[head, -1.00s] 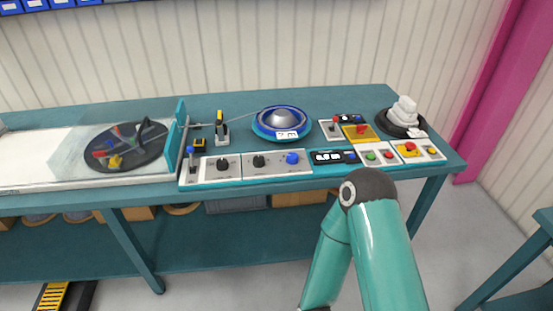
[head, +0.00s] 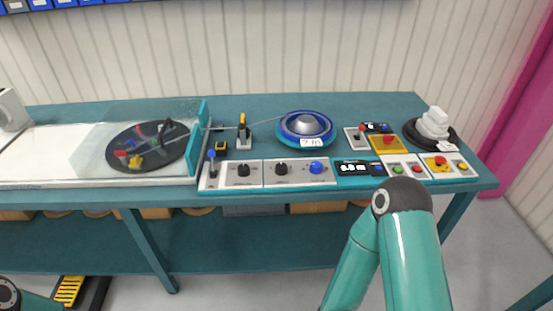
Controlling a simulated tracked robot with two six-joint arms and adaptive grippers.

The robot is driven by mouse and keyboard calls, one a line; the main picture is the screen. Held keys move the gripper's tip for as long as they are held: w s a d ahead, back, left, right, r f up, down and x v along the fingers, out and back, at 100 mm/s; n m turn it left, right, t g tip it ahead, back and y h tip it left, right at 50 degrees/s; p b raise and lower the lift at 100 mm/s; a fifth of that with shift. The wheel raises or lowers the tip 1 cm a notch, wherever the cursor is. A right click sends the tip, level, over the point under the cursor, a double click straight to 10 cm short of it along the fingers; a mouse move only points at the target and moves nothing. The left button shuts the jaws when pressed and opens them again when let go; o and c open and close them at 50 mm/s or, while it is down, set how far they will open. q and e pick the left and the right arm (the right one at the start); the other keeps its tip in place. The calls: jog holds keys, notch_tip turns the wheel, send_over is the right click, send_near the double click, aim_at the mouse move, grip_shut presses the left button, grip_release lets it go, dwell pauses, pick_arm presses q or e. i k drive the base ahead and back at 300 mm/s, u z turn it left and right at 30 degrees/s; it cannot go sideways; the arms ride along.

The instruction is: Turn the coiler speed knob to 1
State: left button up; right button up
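The control strip on the bench's front edge has two black knobs, a left one (head: 243,170) and a right one (head: 281,169), and a round blue button or knob (head: 316,167). Their labels are too small to read, so I cannot tell which is the coiler speed knob or its setting. The blue reel (head: 305,127) behind the strip carries a tag that seems to read 2 m. A dark display (head: 353,168) shows blurred digits. Neither of my grippers is in view; my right arm's elbow shows in front of the bench at right.
A blue-handled lever (head: 211,163) stands left of the knobs. A turntable (head: 146,147) sits behind a clear guard at left. Panels with red, green and yellow buttons (head: 436,162) and white stacked spools (head: 434,124) are at right. Space above the strip is clear.

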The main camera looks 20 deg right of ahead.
aim_at(281, 168)
jog(key=i, duration=0.85)
jog(key=z, duration=0.05)
